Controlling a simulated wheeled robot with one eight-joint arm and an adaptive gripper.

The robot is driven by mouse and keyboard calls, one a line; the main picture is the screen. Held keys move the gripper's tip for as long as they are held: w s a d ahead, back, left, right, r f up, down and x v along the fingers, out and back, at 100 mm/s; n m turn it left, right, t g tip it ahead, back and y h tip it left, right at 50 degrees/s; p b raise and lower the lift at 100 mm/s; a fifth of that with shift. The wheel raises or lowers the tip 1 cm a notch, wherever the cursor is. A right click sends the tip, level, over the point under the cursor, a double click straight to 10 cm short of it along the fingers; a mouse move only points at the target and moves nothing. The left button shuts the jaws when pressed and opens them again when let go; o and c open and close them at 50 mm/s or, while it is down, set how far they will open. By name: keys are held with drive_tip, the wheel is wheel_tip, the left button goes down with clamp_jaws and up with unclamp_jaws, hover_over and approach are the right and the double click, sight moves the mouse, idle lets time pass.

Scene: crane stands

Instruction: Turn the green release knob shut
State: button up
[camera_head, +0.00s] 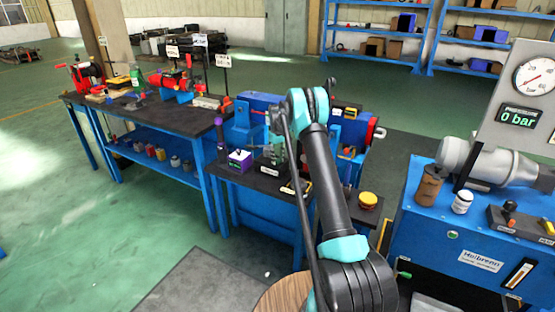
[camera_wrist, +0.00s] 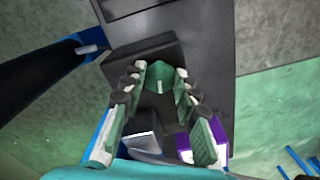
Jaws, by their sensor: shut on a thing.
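The green release knob (camera_wrist: 163,76) shows at the centre of the wrist view, with a pale mark on it. It sits on a dark block (camera_wrist: 143,56). In the head view my gripper (camera_head: 278,150) is low over the dark bench beside the blue cylinder (camera_head: 258,101). The arm and fingers hide the knob there, so I cannot make it out.
A purple box with a white top (camera_head: 239,159) stands just left of my gripper. A yellow button (camera_head: 368,199) is at the right. The blue pump unit (camera_head: 445,245) carries a gauge (camera_head: 535,75) and a display reading 0 bar (camera_head: 519,117).

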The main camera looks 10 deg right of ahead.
drive_tip(key=shift+c, duration=1.3)
drive_tip(key=m, duration=0.7)
drive_tip(key=shift+m, duration=0.3)
drive_tip(key=m, duration=0.3)
drive_tip(key=shift+a+m, duration=0.1)
drive_tip(key=shift+m, duration=2.1)
